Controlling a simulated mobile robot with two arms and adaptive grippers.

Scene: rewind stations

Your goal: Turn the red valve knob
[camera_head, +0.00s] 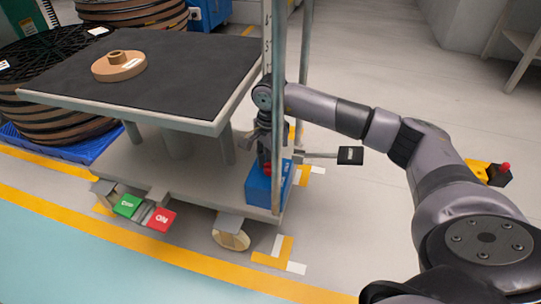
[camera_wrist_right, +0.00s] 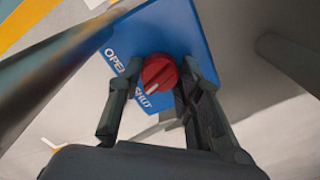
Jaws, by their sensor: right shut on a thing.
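The red valve knob (camera_wrist_right: 158,73) is on a blue box (camera_wrist_right: 184,30) marked OPEN and SHUT in the right wrist view. A ridge runs at a slant across the knob. My right gripper (camera_wrist_right: 161,70) has one finger on each side of the knob and is shut on it. In the head view my right gripper (camera_head: 265,148) points down at the blue box (camera_head: 262,190), and only a little of the red knob (camera_head: 267,168) shows beneath it. My left gripper is not in view.
A wheeled cart with a dark-topped table (camera_head: 175,70) stands left of my right arm, a tan spool piece (camera_head: 119,66) on it. A metal post (camera_head: 278,100) rises close beside the gripper. Red and green pedals (camera_head: 161,219) sit low in front. Floor at right is mostly clear.

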